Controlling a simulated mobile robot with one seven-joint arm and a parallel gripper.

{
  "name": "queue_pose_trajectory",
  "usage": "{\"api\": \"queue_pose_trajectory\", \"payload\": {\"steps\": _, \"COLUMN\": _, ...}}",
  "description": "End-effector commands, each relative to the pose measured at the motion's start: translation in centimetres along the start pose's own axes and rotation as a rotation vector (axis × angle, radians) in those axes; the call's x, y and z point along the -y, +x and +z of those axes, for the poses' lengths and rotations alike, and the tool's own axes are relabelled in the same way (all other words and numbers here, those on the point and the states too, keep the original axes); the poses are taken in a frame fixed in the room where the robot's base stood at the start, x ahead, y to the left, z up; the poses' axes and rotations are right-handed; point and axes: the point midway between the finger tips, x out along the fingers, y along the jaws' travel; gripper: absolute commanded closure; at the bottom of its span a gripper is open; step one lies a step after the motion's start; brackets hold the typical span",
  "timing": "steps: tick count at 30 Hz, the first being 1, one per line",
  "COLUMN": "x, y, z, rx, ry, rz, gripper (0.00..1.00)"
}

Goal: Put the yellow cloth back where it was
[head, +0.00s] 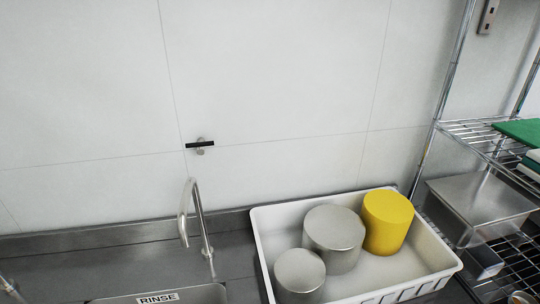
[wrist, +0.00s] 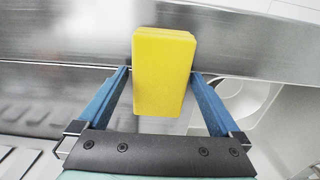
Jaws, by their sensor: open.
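A yellow slab with layered edges, which looks like the folded yellow cloth (wrist: 162,75), stands out in the middle of the wrist view. My gripper (wrist: 161,72) is open, with one blue finger on each side of the cloth. The right fingertip is very close to the cloth's edge; I cannot tell whether either finger touches it. I cannot tell what the cloth rests on. Neither the cloth nor my gripper shows in the head view.
A white tub (head: 368,296) holds two steel cylinders (head: 334,238) and a yellow cylinder (head: 388,222). A faucet (head: 196,215) stands left of it, behind a sink labelled RINSE (head: 158,298). A wire shelf (head: 480,137) with a steel pan (head: 482,205) stands at right.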

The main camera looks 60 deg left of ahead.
Motion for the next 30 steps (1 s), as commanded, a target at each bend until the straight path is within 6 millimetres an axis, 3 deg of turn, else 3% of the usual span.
{"api": "queue_pose_trajectory", "payload": {"steps": 18, "x": -0.1, "y": -10.8, "z": -0.1, "rx": -0.003, "ry": 0.001, "rz": 0.002, "gripper": 0.00}}
{"api": "queue_pose_trajectory", "payload": {"steps": 30, "x": -0.2, "y": -11.9, "z": -0.2, "rx": -0.007, "ry": 0.004, "rz": 0.004, "gripper": 0.00}}
